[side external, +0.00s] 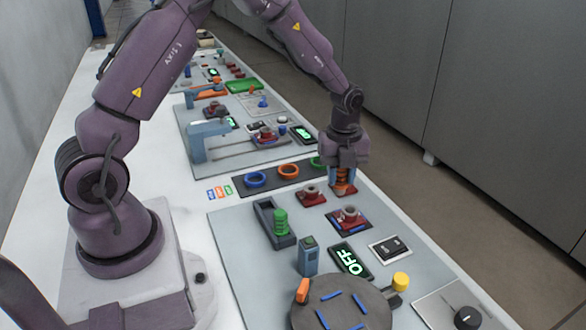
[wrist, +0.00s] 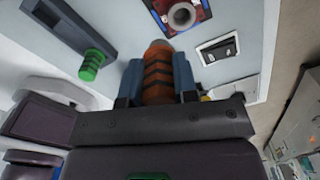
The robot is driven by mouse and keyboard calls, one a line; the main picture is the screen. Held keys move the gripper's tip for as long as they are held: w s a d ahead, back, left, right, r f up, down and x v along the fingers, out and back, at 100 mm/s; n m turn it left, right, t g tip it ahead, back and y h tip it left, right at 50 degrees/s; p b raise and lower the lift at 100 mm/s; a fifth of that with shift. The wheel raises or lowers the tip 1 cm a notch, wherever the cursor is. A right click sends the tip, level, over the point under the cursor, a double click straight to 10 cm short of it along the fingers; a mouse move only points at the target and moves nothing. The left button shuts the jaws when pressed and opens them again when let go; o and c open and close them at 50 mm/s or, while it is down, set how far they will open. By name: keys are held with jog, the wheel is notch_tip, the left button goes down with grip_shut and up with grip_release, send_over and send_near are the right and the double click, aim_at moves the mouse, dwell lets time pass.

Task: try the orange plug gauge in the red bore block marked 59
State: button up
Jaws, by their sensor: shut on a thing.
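My gripper (side external: 343,182) is shut on the orange plug gauge (wrist: 157,75), a cylinder with dark bands that also shows between the fingers in the side view (side external: 343,174). It hangs low, just beyond two red bore blocks. One red block (side external: 310,194) sits left of the gripper. The other red block (side external: 349,216) sits on a dark, blue-edged pad nearer the camera. A red block with a round grey bore (wrist: 181,15) shows at the top of the wrist view. The number 59 cannot be read on either block. The plug's lower end is partly hidden by the jaws in the side view.
A green plug gauge (side external: 281,222) stands in a dark slotted holder (side external: 263,214). Blue, orange and green rings lie on a dark strip (side external: 270,185). Nearby are an OFF sign (side external: 351,261), a switch plate (side external: 390,248), a blue-grey post (side external: 308,258) and a round turntable (side external: 340,312).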

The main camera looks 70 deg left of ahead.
jog(key=shift+w+d+f, duration=0.1)
jog(key=shift+w+f, duration=0.4)
jog(key=shift+f, duration=0.25)
jog(key=shift+w+d+f, duration=0.15)
jog(key=shift+w+f, duration=0.4)
jog(key=shift+f, duration=0.25)
jog(key=shift+w+d+f, duration=0.1)
jog(key=shift+w+f, duration=0.4)
jog(key=shift+f, duration=0.25)
jog(key=shift+f, duration=0.7)
dwell(1.9)
notch_tip(320, 180, up, 6)
dwell(1.4)
jog(key=shift+r, duration=0.1)
